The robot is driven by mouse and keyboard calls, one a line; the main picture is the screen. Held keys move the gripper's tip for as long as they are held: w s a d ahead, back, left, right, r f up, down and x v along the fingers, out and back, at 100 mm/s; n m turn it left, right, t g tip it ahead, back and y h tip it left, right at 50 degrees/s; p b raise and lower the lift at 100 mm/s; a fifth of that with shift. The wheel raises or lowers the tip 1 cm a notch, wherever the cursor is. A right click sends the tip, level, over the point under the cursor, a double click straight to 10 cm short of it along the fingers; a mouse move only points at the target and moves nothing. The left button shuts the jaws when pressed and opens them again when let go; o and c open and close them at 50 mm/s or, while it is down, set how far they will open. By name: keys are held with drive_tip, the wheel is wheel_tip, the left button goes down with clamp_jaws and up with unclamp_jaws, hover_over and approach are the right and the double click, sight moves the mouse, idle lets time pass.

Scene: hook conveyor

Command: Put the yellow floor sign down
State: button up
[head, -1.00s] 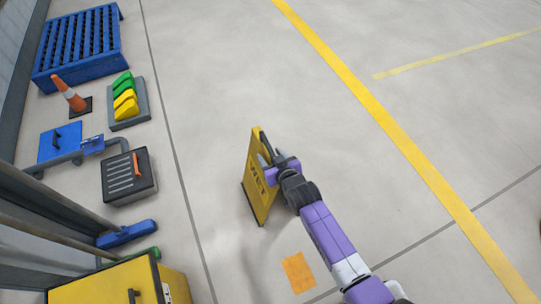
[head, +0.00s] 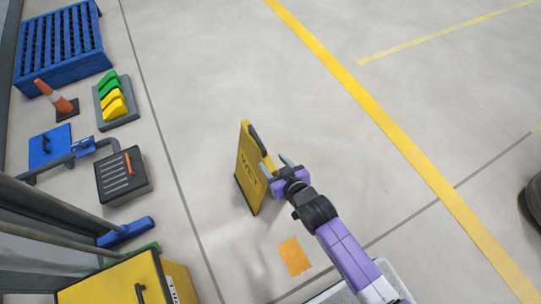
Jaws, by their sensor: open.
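The yellow floor sign (head: 250,172) stands upright on the grey floor in the head view, with dark "WET" lettering on its face and a dark handle at its top right edge. My gripper (head: 276,166) is open just right of the sign, its fingers pointing toward the sign's upper edge. One finger overlaps the sign's right edge in the picture; I cannot tell whether it touches. The handle is not between the fingers.
An orange floor patch (head: 295,256) lies below the sign. A dark box (head: 122,178), an orange cone (head: 55,98) and a blue pallet (head: 62,48) line the left side. A yellow cabinet (head: 115,283) is at lower left. Floor above and right is clear.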

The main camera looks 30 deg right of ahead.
drive_tip(key=shift+s+r, duration=0.1)
drive_tip(key=shift+s, duration=0.1)
drive_tip(key=s+r+t, duration=0.1)
drive_tip(key=s+r, duration=0.6)
drive_tip(key=s, duration=0.6)
drive_tip(key=s+r+t, duration=0.1)
drive_tip(key=s+r, duration=0.7)
drive_tip(key=s, duration=0.5)
drive_tip(key=s+r, duration=0.5)
drive_tip(key=r, duration=0.4)
drive_tip(key=shift+r+t, duration=0.25)
drive_tip(key=shift+t, duration=0.05)
drive_tip(key=shift+d, duration=0.1)
